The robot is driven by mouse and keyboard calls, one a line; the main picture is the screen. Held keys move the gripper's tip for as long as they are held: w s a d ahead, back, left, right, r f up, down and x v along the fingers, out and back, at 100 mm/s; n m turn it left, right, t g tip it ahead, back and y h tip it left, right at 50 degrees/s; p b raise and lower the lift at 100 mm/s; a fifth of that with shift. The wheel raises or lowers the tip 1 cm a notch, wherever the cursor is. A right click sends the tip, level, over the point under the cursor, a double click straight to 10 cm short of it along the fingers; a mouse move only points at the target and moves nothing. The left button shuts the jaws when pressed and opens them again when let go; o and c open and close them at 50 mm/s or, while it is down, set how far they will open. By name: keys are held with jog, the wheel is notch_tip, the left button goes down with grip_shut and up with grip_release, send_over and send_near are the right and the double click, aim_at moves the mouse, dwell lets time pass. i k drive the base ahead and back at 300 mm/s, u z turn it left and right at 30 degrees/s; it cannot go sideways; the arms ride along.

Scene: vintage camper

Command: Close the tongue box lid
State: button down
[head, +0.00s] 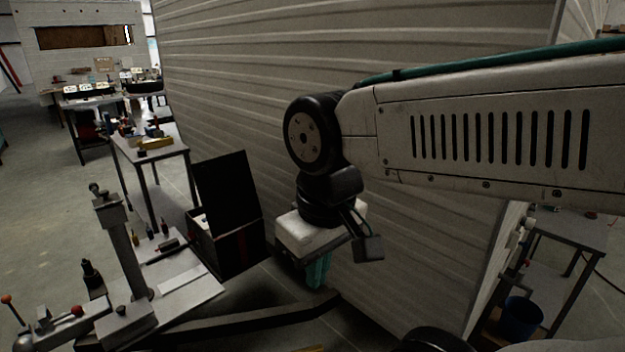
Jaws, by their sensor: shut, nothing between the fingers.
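The tongue box (232,245) is a dark box on the floor-level frame beside the camper's ribbed wall. Its black lid (228,186) stands open, raised upright and leaning slightly back to the left. Something light shows inside the box at its left edge. My gripper (318,274) hangs pointing down to the right of the box, in front of the camper wall. Its teal fingers are shut and empty. In the picture it is apart from the lid and the box.
The camper wall (390,170) rises close behind my gripper. A dark frame bar (250,322) runs low across the front. A metal stand (125,250) and a bench (190,290) with tools are at the left. A blue bucket (521,316) stands at the right.

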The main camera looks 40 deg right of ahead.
aim_at(228, 193)
jog(key=z, duration=0.45)
jog(key=k, duration=1.15)
jog(key=u, duration=0.7)
jog(key=i, duration=1.4)
jog(key=z, duration=0.75)
jog(key=i, duration=0.55)
jog(key=z, duration=0.55)
